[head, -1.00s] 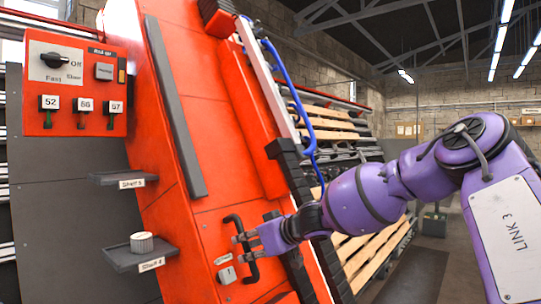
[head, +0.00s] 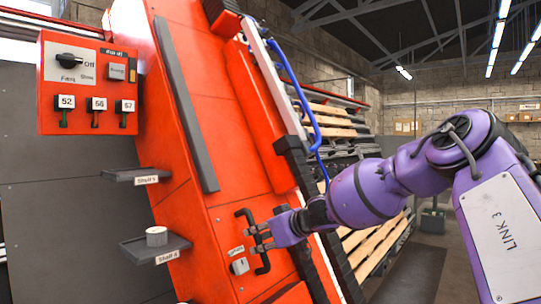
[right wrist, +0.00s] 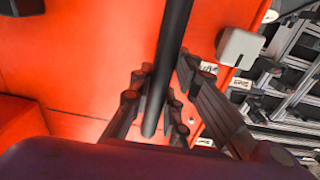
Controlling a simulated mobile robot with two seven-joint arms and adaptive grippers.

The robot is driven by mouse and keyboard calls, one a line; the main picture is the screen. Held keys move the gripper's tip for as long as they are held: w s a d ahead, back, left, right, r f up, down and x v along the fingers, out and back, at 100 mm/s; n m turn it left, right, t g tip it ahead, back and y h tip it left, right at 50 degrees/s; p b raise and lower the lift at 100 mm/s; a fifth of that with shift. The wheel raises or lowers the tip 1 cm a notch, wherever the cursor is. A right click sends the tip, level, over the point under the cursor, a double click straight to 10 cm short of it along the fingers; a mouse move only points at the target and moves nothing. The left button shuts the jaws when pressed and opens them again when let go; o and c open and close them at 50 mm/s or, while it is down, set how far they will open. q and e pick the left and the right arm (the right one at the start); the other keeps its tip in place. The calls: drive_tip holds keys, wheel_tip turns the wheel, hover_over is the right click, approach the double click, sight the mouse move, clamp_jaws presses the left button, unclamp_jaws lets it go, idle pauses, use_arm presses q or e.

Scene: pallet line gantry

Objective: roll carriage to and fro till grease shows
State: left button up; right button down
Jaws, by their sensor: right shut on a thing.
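The big orange carriage (head: 232,130) stands tilted in the middle of the head view, beside a dark rail (head: 297,165). A black bar handle (head: 264,264) is fixed to its lower front. My right gripper (head: 260,236) is shut on this handle, coming in from the right. In the right wrist view the handle (right wrist: 174,45) runs between the fingers of the gripper (right wrist: 160,100). No grease is visible on the parts of the rail that show. My left gripper is not in view.
An orange control box (head: 87,85) with a knob and labels hangs at the left. Two dark shelves, the upper (head: 120,174) and the lower (head: 172,245), stick out left of the carriage; the lower bears a pale round tub (head: 156,237).

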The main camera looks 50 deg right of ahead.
sight(223, 254)
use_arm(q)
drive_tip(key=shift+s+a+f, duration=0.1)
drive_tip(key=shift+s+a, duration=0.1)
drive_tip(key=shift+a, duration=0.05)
use_arm(e)
drive_tip(key=shift+s+a+f, duration=0.1)
drive_tip(key=shift+a, duration=0.5)
drive_tip(key=shift+s+a+f, duration=0.1)
drive_tip(key=shift+a, duration=1.8)
drive_tip(key=shift+s+a, duration=0.15)
drive_tip(key=shift+a, duration=0.8)
drive_tip(key=shift+s+a+r+y, duration=0.1)
drive_tip(key=shift+a+y, duration=0.2)
drive_tip(key=shift+a, duration=1.55)
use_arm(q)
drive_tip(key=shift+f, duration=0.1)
use_arm(e)
drive_tip(key=shift+s+a, duration=0.1)
drive_tip(key=shift+a, duration=1.25)
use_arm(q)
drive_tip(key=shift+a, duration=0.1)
use_arm(e)
drive_tip(key=shift+d+r, duration=0.1)
drive_tip(key=shift+d, duration=0.1)
